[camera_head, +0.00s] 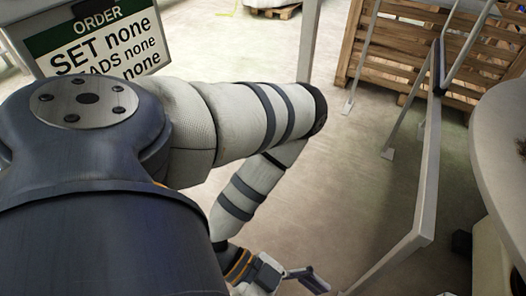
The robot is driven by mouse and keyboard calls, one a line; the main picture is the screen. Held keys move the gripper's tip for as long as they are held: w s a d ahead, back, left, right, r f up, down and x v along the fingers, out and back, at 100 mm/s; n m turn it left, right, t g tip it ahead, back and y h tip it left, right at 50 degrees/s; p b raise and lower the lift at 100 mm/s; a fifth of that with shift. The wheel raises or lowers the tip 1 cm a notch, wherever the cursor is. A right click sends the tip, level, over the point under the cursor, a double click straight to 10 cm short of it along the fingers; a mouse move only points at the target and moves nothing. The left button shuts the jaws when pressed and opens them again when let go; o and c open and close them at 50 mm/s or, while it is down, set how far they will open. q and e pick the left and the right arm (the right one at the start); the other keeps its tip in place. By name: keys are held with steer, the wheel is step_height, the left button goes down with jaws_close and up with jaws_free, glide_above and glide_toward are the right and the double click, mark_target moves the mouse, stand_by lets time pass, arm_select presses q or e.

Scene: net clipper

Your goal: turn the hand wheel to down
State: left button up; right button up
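My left arm comes in from the left and bends down to my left gripper (308,278) at the bottom middle. The gripper is partly cut off by the lower edge, and the gap between its fingers cannot be made out. It hangs over the floor and touches nothing that I can see. No hand wheel can be clearly recognised in this view. My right gripper is not in view.
A pale rounded body (493,140) stands at the right edge, partly cut off. A grey metal frame (420,190) runs before it. Wooden pallets (410,45) stand behind. An order sign (95,40) is at upper left. Bare floor (345,165) lies between.

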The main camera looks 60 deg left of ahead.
arm_select(q)
steer(key=s+a+r+n+g+y+p, duration=0.1)
steer(key=s+a+n+g+y+p, duration=0.5)
steer(key=s+a+n+g+y, duration=0.3)
steer(key=s+a+y, duration=0.2)
steer(key=s+a, duration=0.2)
steer(key=s, duration=0.1)
steer(key=shift+s+r+n+g+y, duration=0.15)
steer(key=shift+r+n+g+y, duration=0.15)
steer(key=shift+r+n, duration=0.1)
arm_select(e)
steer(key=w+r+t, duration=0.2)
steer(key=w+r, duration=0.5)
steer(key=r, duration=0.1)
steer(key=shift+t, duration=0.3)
arm_select(q)
steer(key=shift+f, duration=0.1)
